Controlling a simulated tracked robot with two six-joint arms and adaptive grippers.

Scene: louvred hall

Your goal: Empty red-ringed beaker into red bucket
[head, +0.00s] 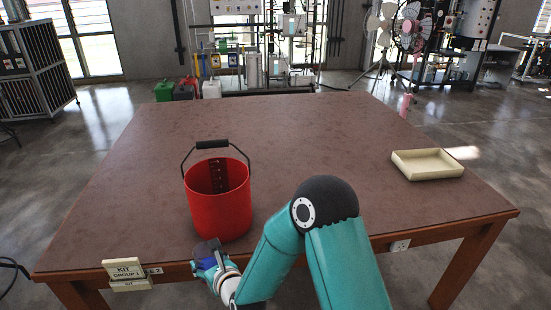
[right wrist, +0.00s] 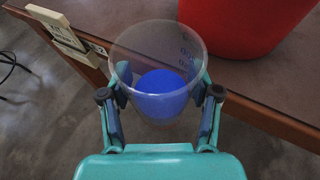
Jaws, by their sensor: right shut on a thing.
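A red bucket (head: 218,205) with a dark raised handle stands upright near the front left of the brown table (head: 290,140). Its side also shows at the top of the right wrist view (right wrist: 245,22). My right gripper (head: 210,256) is at the table's front edge, just in front of the bucket. In the right wrist view my right gripper (right wrist: 160,95) is shut on a clear beaker (right wrist: 130,48), with one finger on each side. Blue contents (right wrist: 162,95) show inside it. I cannot make out a red ring. My left gripper is not in view.
A shallow cream tray (head: 427,165) lies at the table's right. Cream kit labels (head: 125,270) are on the front edge at left, close to my right gripper. The middle and back of the table are clear.

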